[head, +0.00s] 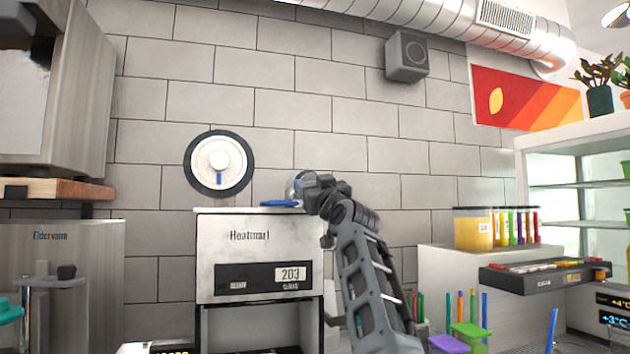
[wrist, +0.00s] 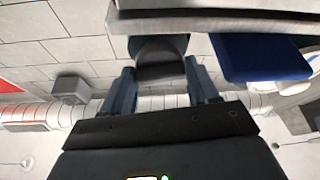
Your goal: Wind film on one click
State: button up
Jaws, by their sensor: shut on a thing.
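The sealer (head: 260,240), a pale metal machine marked "Heatmart" with a display reading 203, stands against the wall. A round film reel (head: 240,178) with a dark rim, white face and blue mark shows above its top left. My gripper (head: 300,188) is at the machine's top right corner, beside a flat blue part (head: 279,203). In the wrist view my gripper (wrist: 160,85) is shut on a dark rounded knob (wrist: 160,58) close to the machine's edge. The blue part (wrist: 260,58) is beside it there. The knob is hidden behind my gripper in the head view.
A white counter (head: 470,268) at right holds a yellow container (head: 473,229) and several coloured tubes. A dark tray (head: 543,273) juts out there. A steel machine (head: 60,270) stands at left.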

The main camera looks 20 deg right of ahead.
jog(key=shift+a+f+m+g+h+p, duration=0.15)
jog(key=shift+m+h+p, duration=0.65)
jog(key=shift+m, duration=1.1)
jog(key=shift+r+m+g+h+p, duration=0.1)
jog(key=shift+m+h+p, duration=0.35)
jog(key=shift+m+h, duration=1.1)
jog(key=shift+a+f+m+g+h+p, duration=0.15)
jog(key=shift+m+h+p, duration=0.45)
jog(key=shift+m, duration=1.65)
jog(key=shift+d+r+m, duration=0.1)
jog(key=shift+m, duration=0.2)
jog(key=o, duration=1.1)
jog(key=shift+r, duration=0.1)
jog(key=shift+c, duration=0.2)
jog(key=shift+s, duration=0.1)
jog(key=b+v, duration=0.2)
jog(key=v, duration=0.5)
jog(key=shift+s, duration=0.3)
